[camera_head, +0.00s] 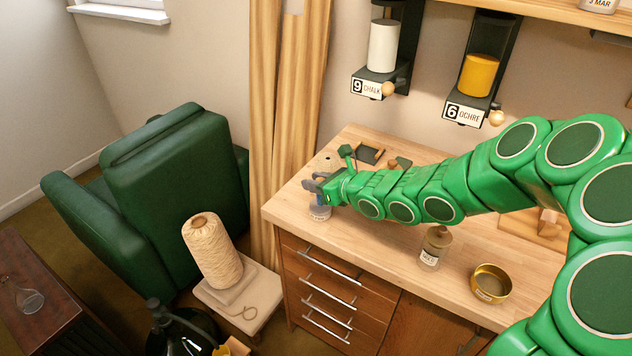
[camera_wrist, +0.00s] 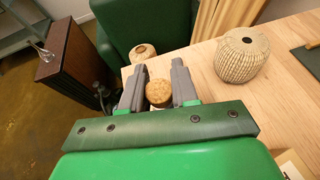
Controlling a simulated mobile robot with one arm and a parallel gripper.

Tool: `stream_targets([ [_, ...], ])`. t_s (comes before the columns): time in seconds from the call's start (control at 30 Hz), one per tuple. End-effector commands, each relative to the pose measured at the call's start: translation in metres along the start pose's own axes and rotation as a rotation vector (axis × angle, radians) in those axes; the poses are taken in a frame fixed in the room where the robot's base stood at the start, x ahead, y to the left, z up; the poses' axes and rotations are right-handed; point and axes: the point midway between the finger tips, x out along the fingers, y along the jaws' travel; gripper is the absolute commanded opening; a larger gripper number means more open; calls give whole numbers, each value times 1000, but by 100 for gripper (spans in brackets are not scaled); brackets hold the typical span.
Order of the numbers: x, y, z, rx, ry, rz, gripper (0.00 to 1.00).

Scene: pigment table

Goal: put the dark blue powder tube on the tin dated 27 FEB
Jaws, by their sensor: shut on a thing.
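My gripper (camera_head: 318,188) is at the left end of the wooden worktop, its fingers closed around a small corked tube (camera_head: 320,212). The tube has a pale label and a bluish part just under the fingers; the fingers hide much of it. In the wrist view its round cork top (camera_wrist: 159,93) sits between the two grey fingers (camera_wrist: 158,88). I cannot tell whether its base touches the worktop. An open brass tin (camera_head: 491,284) with a pale label stands at the front right of the worktop; its date is too small to read.
A corked bottle (camera_head: 435,246) stands between my gripper and the brass tin. A twine ball (camera_head: 326,162) stands behind my gripper. Dispensers marked 9 CHALK (camera_head: 383,47) and 6 OCHRE (camera_head: 480,75) hang on the wall. A partly cut-off tin (camera_head: 598,5) reading MAR is on the shelf.

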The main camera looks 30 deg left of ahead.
Motion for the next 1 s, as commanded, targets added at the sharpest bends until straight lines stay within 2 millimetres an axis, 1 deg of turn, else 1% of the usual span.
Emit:
stream_targets([
  [0.27, 1, 0, -3, 0, 1, 0, 0],
  [0.3, 1, 0, -3, 0, 1, 0, 32],
  [0.43, 1, 0, -3, -1, 1, 0, 52],
  [0.47, 1, 0, -3, -1, 1, 0, 55],
  [0.73, 1, 0, -3, 0, 1, 0, 55],
  [0.83, 0, 0, 0, -1, 1, 0, 55],
  [1.0, -17, -1, -1, 2, 2, -2, 55],
])
